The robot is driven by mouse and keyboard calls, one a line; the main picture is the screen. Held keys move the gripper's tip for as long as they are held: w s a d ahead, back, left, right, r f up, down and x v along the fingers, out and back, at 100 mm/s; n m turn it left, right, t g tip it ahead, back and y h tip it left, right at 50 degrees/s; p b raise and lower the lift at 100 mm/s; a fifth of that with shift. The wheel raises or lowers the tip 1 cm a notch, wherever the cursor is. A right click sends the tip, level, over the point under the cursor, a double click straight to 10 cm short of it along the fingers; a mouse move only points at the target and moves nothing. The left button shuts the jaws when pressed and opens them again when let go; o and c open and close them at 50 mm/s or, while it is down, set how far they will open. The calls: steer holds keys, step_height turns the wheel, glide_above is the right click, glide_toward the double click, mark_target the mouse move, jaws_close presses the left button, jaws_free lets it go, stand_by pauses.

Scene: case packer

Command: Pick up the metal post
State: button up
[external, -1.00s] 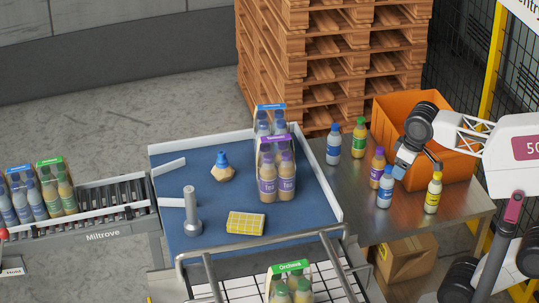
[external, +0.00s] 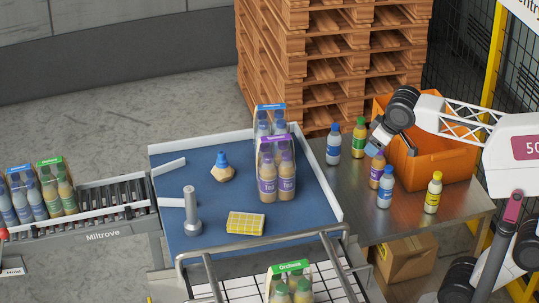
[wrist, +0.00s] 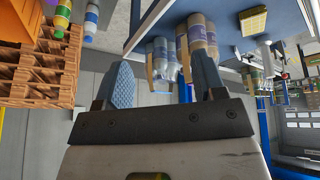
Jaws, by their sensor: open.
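The metal post (external: 192,212) is a grey upright cylinder with a wider foot, standing at the left front of the blue table (external: 300,215). My gripper (external: 373,148) is in the air over the steel side table, far to the right of the post and apart from it. In the wrist view my gripper (wrist: 163,68) shows two blue fingers spread apart with nothing held between them.
A yellow sponge-like block (external: 246,223) lies right of the post, and a blue-capped object (external: 222,168) stands behind it. Bottle packs (external: 275,180) stand between my gripper and the post. Loose bottles (external: 385,187) and an orange crate (external: 445,160) are on the side table.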

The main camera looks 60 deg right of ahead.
mark_target(191, 211)
steer(key=w+a+r+n+t+y, duration=0.1)
steer(key=w+a+t, duration=0.35)
steer(key=w, duration=0.75)
steer(key=w+a+r+n+t, duration=0.1)
steer(key=w+a+t, duration=0.3)
steer(key=w, duration=0.9)
steer(key=w+a+n+y, duration=0.2)
steer(key=w+a+y, duration=0.3)
steer(key=w+a, duration=0.5)
steer(key=w+a+f+n+y, duration=0.2)
steer(key=a+n+y, duration=0.25)
steer(key=a, duration=0.65)
step_height(191, 211, down, 12)
steer(key=a+y, duration=0.1)
steer(key=shift+w, duration=0.25)
steer(key=shift+w+a+r+m+t+y, duration=0.1)
steer(key=shift+a+m+t+y, duration=0.1)
steer(key=shift+m+t+y, duration=0.05)
steer(key=shift+x, duration=1.15)
steer(key=shift+w, duration=0.1)
